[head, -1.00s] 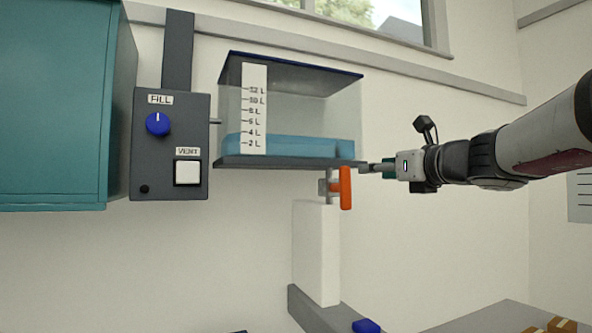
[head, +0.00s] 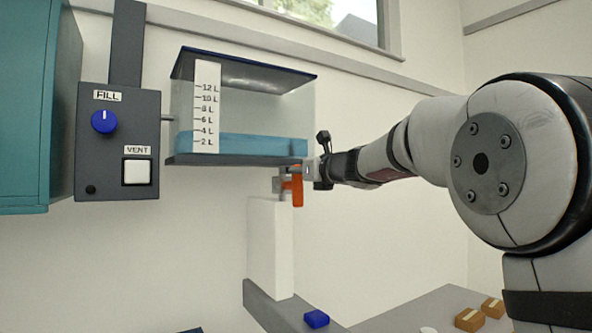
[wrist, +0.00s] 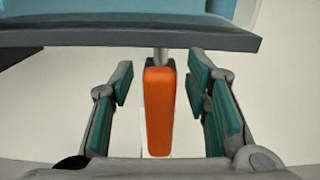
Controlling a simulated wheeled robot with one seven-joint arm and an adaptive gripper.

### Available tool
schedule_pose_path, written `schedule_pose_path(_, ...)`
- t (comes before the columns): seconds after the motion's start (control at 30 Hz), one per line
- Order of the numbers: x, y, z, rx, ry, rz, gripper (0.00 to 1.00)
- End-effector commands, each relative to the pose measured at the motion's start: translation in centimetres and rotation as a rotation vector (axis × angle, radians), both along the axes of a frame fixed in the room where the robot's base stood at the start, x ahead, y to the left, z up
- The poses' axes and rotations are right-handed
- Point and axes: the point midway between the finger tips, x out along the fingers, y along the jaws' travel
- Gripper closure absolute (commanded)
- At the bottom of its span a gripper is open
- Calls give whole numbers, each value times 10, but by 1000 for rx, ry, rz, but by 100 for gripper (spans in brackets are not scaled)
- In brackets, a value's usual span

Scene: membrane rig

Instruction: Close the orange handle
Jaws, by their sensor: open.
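The orange handle (head: 297,186) hangs vertically on a thin pipe under the clear tank (head: 247,115), above a white block. In the wrist view the orange handle (wrist: 159,111) stands upright between the two teal-padded fingers of my gripper (wrist: 163,98), with a gap on each side. My gripper (head: 306,172) is open and close to the handle, just below the tank's right end in the head view. The gripper partly hides the handle's upper right side there.
The tank's dark base (wrist: 120,38) lies right above the fingers. A control box (head: 118,150) with a blue FILL knob and a white VENT button is at the left. The white block (head: 270,247) stands below the handle. Small boxes (head: 469,319) and a blue block (head: 316,318) lie lower right.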

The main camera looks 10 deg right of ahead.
Motion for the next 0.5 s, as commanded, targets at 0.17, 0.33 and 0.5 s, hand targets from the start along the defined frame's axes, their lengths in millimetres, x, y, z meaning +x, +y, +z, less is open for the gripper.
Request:
schedule_pose_path(0.17,0,0,0,0,0,0,57)
schedule_pose_path(0.33,0,0,0,0,0,0,88)
schedule_pose_path(0.5,0,0,0,-1,0,0,100)
